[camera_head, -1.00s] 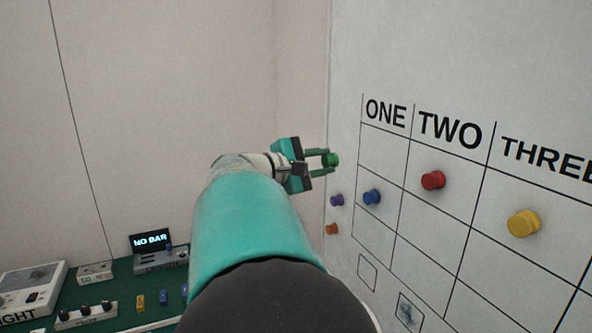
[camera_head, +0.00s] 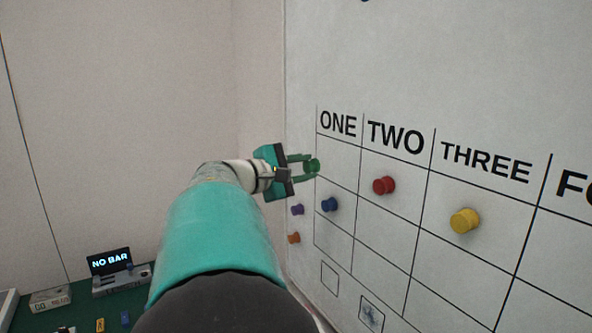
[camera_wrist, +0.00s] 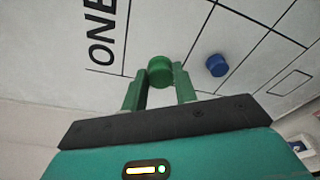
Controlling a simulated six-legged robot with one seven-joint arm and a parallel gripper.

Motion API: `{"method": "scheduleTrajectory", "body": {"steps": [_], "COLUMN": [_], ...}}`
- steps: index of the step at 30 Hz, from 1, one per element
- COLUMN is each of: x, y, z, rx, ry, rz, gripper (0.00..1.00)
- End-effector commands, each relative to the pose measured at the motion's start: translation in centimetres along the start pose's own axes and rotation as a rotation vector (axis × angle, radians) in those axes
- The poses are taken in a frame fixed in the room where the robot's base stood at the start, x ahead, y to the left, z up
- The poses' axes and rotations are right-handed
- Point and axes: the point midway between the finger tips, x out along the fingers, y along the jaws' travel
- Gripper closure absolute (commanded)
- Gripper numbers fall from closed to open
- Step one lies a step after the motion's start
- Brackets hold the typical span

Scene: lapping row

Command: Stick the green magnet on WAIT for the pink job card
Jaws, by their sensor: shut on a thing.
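The green magnet (camera_head: 314,166) is held between the fingertips of my gripper (camera_head: 308,167), in front of the left edge of the whiteboard grid near column ONE. In the wrist view the green magnet (camera_wrist: 161,71) sits between the two green fingers of my gripper (camera_wrist: 160,82); whether it touches the board I cannot tell. No label WAIT and no pink job card shows in these views.
The whiteboard (camera_head: 420,70) carries columns ONE, TWO, THREE and a partly cut one. A blue magnet (camera_head: 329,204), red magnet (camera_head: 384,185), yellow magnet (camera_head: 465,221), purple magnet (camera_head: 297,209) and orange magnet (camera_head: 293,238) are on it. A green bench with a NO BAR display (camera_head: 110,261) stands lower left.

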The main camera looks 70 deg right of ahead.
Motion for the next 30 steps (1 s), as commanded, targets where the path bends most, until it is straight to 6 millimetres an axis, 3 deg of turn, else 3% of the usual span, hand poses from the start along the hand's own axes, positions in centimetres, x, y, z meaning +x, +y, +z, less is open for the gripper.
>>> {"method": "scheduleTrajectory", "body": {"steps": [21, 30], "x": [4.4, 5.3], "y": [-0.1, -0.1], "z": [0.8, 1.0], "rx": [0.0, 0.0], "ry": [0.0, -0.001], "rz": [0.0, 0.0], "gripper": [0.93, 0.93]}}
